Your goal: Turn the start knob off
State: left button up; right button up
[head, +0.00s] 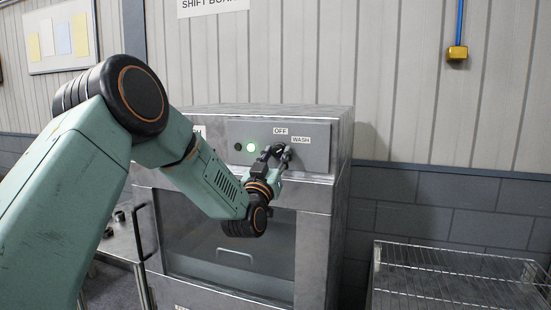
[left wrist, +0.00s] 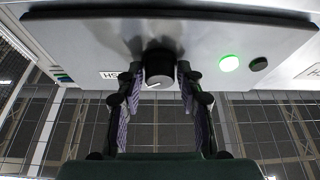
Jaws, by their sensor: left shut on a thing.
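The start knob (left wrist: 158,66) is a dark round knob with a pale face and a white mark, on the machine's grey control panel (head: 312,157). My left gripper (head: 276,152) is at the panel, and its fingers are closed on the knob from both sides, as the left wrist view (left wrist: 158,80) shows. In the head view the fingers mostly hide the knob. An OFF label (head: 280,132) sits above it and a WASH label (head: 300,140) to its upper right. Which label the mark faces I cannot tell. My right gripper is out of view.
A green lamp (head: 251,147) is lit on the panel, beside a dark lamp (head: 238,146). The machine's door (head: 232,253) is below my forearm. A wire rack (head: 450,270) stands at the lower right. A yellow box (head: 457,53) hangs on the wall.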

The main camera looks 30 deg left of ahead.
pick_arm(q)
jog(key=n+y+b, duration=0.1)
jog(key=n, duration=0.1)
jog(key=n+y+b, duration=0.1)
jog(key=n+b, duration=0.1)
jog(key=shift+d+g, duration=0.15)
jog(key=shift+g, duration=0.15)
jog(key=n+y+b, duration=0.1)
jog(key=n, duration=0.2)
jog(key=shift+s+d+r+g+b, duration=0.1)
jog(key=shift+g+b, duration=0.25)
jog(key=shift+g, duration=0.05)
grip_shut()
jog(key=n+y+b, duration=0.1)
jog(key=n, duration=0.1)
jog(key=n+g, duration=0.1)
jog(key=n, duration=0.1)
jog(key=shift+d+r+n+g+y+b, duration=0.1)
jog(key=shift+r+n+g+y+b, duration=0.1)
jog(key=shift+n+g+y+b, duration=0.15)
jog(key=shift+r+n+g+y+b, duration=0.15)
jog(key=shift+n+g+y+b, duration=0.15)
jog(key=shift+n, duration=0.6)
jog(key=shift+r+n+g+y+b, duration=0.1)
jog(key=shift+n+g+b, duration=0.2)
jog(key=shift+n, duration=0.85)
